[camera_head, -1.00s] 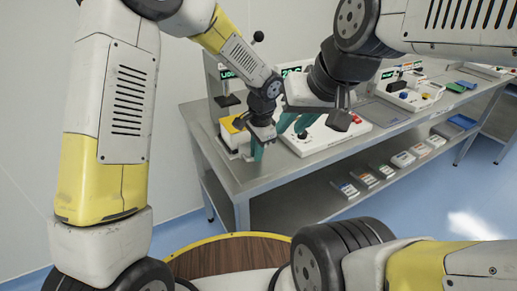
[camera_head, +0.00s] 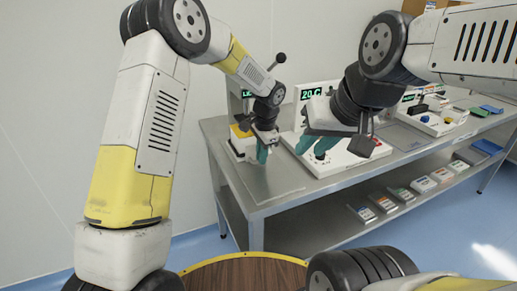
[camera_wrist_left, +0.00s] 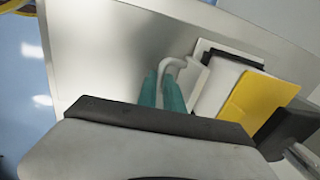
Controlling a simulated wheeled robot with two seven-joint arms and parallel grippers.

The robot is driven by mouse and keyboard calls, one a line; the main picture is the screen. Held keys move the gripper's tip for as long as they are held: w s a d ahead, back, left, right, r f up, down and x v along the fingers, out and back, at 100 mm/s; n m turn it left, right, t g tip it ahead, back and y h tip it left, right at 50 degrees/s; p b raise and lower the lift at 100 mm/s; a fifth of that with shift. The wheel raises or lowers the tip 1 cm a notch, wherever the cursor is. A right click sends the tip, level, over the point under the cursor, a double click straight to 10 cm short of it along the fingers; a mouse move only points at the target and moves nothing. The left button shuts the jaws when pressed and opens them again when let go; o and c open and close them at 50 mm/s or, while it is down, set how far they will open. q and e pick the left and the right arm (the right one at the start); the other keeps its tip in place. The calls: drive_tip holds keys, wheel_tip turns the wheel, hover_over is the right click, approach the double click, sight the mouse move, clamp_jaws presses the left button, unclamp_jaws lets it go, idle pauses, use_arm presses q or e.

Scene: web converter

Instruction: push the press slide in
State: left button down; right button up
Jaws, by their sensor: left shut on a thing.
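The press (camera_head: 240,150) stands at the near left end of the bench, with a white body and a yellow plate on top. In the left wrist view its slide (camera_wrist_left: 215,90) shows as a white block beside the yellow plate (camera_wrist_left: 255,98), with a pale bent handle (camera_wrist_left: 176,64). My left gripper (camera_head: 262,154) is at the front of the press. Its teal fingers (camera_wrist_left: 162,92) are close together around the handle, shut on it. My right gripper (camera_head: 316,146) hangs to the right of the press, its teal fingers apart and empty.
A white device with a green display (camera_head: 311,93) stands behind my right gripper. A white tray with parts (camera_head: 440,122) is farther right on the grey bench (camera_head: 275,185). Several small boxes (camera_head: 397,193) lie on the lower shelf. The bench front near the press is clear.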

use_arm(q)
drive_tip(key=c, duration=1.5)
unclamp_jaws()
drive_tip(key=shift+w+a, duration=0.15)
drive_tip(key=shift+w, duration=0.15)
drive_tip(key=shift+s+d+r, duration=0.1)
drive_tip(key=shift+s+r, duration=0.1)
drive_tip(key=shift+r, duration=1.1)
drive_tip(key=shift+s+d+r, duration=0.1)
drive_tip(key=shift+s+r, duration=0.15)
drive_tip(key=shift+r, duration=1.05)
drive_tip(key=shift+s+d+r, duration=0.1)
drive_tip(key=shift+s+r, duration=0.1)
drive_tip(key=shift+r, duration=1.1)
drive_tip(key=s+a+r+n+t+h, duration=0.15)
drive_tip(key=s+a+r+n, duration=0.35)
drive_tip(key=s+a+r, duration=0.65)
drive_tip(key=s+a+n+t, duration=0.1)
drive_tip(key=s+a+n, duration=0.1)
drive_tip(key=s, duration=0.3)
drive_tip(key=s+a+r+n+t+h, duration=0.1)
drive_tip(key=s+a+n, duration=0.2)
drive_tip(key=s+a, duration=0.1)
drive_tip(key=s+a+r+n+t, duration=0.1)
drive_tip(key=s+a+n, duration=0.2)
drive_tip(key=s, duration=0.3)
drive_tip(key=shift+s+a+r+h, duration=0.1)
drive_tip(key=shift+s+a+h, duration=0.15)
drive_tip(key=shift+s+a, duration=0.15)
